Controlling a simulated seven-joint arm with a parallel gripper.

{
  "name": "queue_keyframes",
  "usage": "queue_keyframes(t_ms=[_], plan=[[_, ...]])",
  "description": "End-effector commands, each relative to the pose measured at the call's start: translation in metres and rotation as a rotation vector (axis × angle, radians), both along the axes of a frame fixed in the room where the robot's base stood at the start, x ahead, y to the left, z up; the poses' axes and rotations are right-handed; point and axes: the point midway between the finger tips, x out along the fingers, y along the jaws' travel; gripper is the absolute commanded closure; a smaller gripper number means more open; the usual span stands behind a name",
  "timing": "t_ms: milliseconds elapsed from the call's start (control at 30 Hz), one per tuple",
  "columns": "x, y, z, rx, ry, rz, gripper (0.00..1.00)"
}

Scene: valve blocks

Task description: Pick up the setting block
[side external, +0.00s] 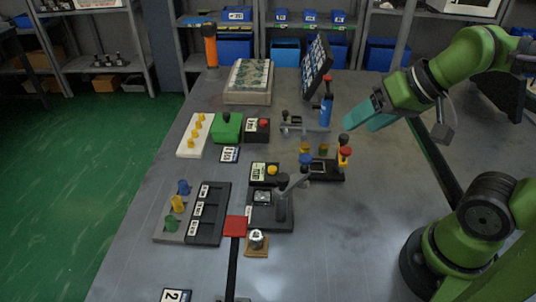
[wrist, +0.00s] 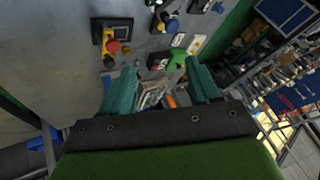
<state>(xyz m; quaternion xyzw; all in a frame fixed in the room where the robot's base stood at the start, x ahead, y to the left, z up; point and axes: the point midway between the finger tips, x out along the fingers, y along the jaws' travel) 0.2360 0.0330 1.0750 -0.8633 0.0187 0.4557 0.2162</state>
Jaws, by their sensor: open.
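My gripper (side external: 368,114) is in the air above the right part of the table, its teal fingers pointing down-left. In the wrist view its two fingers (wrist: 161,86) stand wide apart with nothing held between them. No block is clearly marked as the setting block, so I cannot tell which it is. A dark block with red, yellow and blue knobs (side external: 325,172) is below my gripper, apart from it. A green block (side external: 226,131) and black blocks with a red button (side external: 257,130) and a yellow button (side external: 263,174) stand to the left. The green block shows in the wrist view (wrist: 178,60).
A blue bottle (side external: 326,112) and a tilted dark panel (side external: 317,64) stand at the back. A lever unit (side external: 282,207), a red square (side external: 236,226) and a compartment tray (side external: 207,226) are nearer the front. The right front of the table (side external: 345,240) is clear.

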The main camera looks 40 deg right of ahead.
Motion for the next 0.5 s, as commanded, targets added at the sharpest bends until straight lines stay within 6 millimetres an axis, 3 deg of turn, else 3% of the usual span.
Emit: queue_keyframes(t_ms=[167,267,500], plan=[[0.006,0.024,-0.014,-0.008,0.077,0.102,0.39],[0.02,0.051,-0.02,-0.031,0.161,0.201,0.39],[0.049,0.137,-0.042,-0.119,0.405,0.345,0.39]])
